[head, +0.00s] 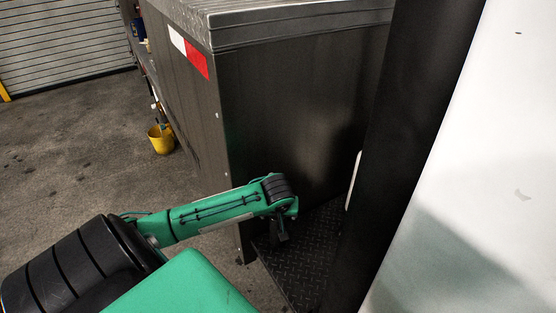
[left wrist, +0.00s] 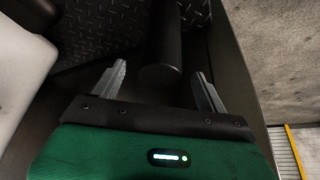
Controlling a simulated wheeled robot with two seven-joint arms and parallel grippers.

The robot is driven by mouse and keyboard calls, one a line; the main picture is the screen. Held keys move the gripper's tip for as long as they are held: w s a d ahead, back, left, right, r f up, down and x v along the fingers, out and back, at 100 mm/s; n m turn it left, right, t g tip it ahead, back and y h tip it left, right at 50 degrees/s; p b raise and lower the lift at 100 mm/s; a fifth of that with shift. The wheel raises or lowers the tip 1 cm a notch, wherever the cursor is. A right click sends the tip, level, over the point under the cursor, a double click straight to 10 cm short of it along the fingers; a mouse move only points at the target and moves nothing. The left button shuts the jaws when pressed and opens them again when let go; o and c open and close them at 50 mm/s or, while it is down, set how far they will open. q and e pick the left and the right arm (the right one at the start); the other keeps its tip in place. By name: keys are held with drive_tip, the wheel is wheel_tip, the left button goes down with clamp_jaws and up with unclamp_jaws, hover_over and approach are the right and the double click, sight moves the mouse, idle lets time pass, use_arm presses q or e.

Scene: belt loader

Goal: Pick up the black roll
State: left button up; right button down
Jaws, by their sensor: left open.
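The black roll (left wrist: 162,42) shows in the left wrist view as a dark cylinder, its near rounded end between the two finger tips. My left gripper (left wrist: 159,72) is open, with one grey finger on each side of the roll's near end. A gap shows on both sides, so the fingers do not appear to touch it. In the head view my left gripper (head: 282,238) hangs at the end of the green arm, over the step area; I cannot make out the roll there. My right gripper is in neither view.
A dark diamond-plate step (head: 302,262) lies below the gripper. The loader's dark side panel (head: 295,105) rises behind it. A black upright (head: 415,130) and a white panel (head: 480,180) close off the right. A yellow bucket (head: 161,140) stands on the open floor at left.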

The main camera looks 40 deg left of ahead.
use_arm(q)
drive_tip(key=p+x, duration=0.1)
drive_tip(key=x, duration=0.1)
drive_tip(key=shift+w+a+f+p, duration=0.1)
drive_tip(key=shift+f+p, duration=0.15)
drive_tip(key=shift+p, duration=0.05)
drive_tip(key=p+x, duration=0.1)
drive_tip(key=x, duration=0.3)
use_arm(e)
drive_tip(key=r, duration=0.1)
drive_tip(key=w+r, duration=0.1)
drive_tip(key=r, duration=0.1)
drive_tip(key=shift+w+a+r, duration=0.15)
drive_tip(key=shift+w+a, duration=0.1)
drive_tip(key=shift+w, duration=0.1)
use_arm(q)
drive_tip(key=c, duration=1.3)
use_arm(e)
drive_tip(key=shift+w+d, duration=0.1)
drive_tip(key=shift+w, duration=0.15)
use_arm(q)
drive_tip(key=shift+r, duration=0.15)
